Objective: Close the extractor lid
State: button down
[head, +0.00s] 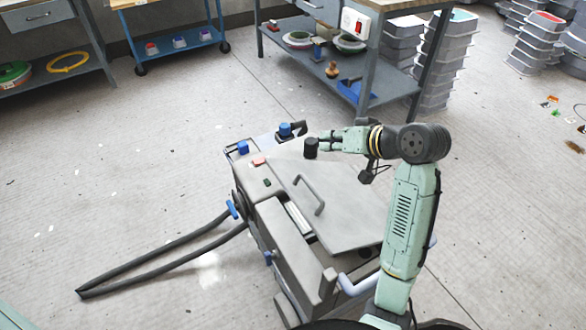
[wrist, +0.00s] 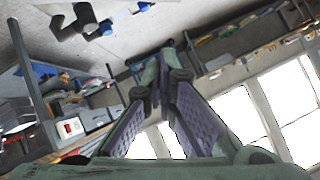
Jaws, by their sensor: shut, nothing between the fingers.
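The extractor (head: 282,242) is a grey box-shaped machine on the floor in the middle of the head view. Its flat grey lid (head: 352,205) carries a bar handle (head: 308,195). The lid looks raised and tilted, with a gap showing the inside along its left edge; its exact angle is hard to tell. In the wrist view, the fingers (wrist: 163,72) are shut and empty.
A dark hose (head: 150,262) runs from the extractor across the floor at left. A workbench (head: 365,95) with a lower shelf stands behind, beside stacked grey bins (head: 440,60). A blue cart (head: 180,42) stands at the back left. The floor on the left and right is mostly clear.

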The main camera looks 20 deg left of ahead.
jog(key=a+f+g, duration=0.1)
jog(key=a+f, duration=0.1)
jog(key=s+a+f+g+p, duration=0.1)
jog(key=a+f, duration=0.1)
jog(key=s+a+f+n+p, duration=0.1)
jog(key=a+f, duration=0.1)
jog(key=f, duration=0.1)
jog(key=shift+s+a+f+g, duration=0.1)
jog(key=shift+s+g, duration=0.05)
jog(key=shift+g, duration=0.25)
jog(key=f, duration=0.1)
jog(key=s+a+f, duration=0.1)
jog(key=f, duration=0.1)
jog(key=shift+s, duration=0.1)
jog(key=shift+s+a+f+p, duration=0.2)
jog(key=shift+f+p, duration=0.1)
jog(key=shift+f, duration=0.1)
jog(key=shift+f, duration=0.15)
